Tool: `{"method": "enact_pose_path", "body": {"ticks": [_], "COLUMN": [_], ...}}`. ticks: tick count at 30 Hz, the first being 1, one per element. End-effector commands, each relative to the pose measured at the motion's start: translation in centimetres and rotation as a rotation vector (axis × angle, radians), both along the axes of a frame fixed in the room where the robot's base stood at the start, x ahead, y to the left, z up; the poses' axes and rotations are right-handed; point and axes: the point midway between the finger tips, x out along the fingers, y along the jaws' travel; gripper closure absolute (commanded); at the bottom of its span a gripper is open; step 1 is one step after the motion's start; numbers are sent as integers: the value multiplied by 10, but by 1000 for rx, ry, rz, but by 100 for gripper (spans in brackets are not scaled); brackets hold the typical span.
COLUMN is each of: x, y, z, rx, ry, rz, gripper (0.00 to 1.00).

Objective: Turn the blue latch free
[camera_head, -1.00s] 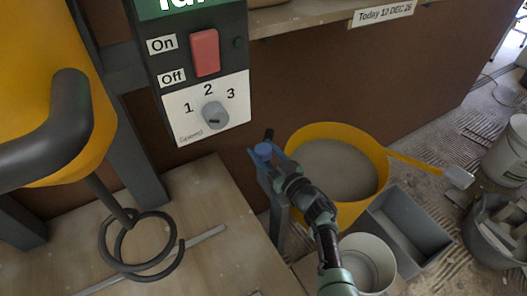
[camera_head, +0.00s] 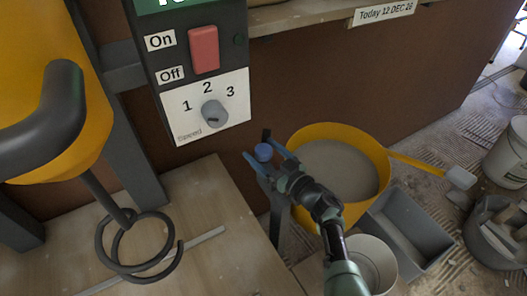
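The blue latch (camera_head: 264,151) shows as a small round blue knob on top of a dark upright post (camera_head: 279,215), right of the wooden table. A short black piece sticks up just behind the knob. My gripper (camera_head: 264,155) reaches in from the lower right. Its two blue-grey fingers are spread apart, one to the left of the knob and one to the right. I see a gap between the fingers and the knob, and cannot tell their exact height against it.
A yellow tub (camera_head: 378,140) of grey material stands close behind my arm. A grey trough (camera_head: 410,235) and a white bucket (camera_head: 372,262) are beside my arm. A control panel (camera_head: 208,110) is at upper left. A mixer with a coiled whisk (camera_head: 135,250) hangs over the table (camera_head: 215,180).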

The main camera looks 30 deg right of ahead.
Motion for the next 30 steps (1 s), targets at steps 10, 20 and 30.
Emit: {"method": "enact_pose_path", "body": {"ticks": [10,20,30], "x": [-9,-77,-125], "y": [-2,-9,-13], "z": [3,6,2], "rx": [1,3,0], "ry": [0,0,-1], "rz": [-2,-7,-2], "gripper": [11,11,11]}}
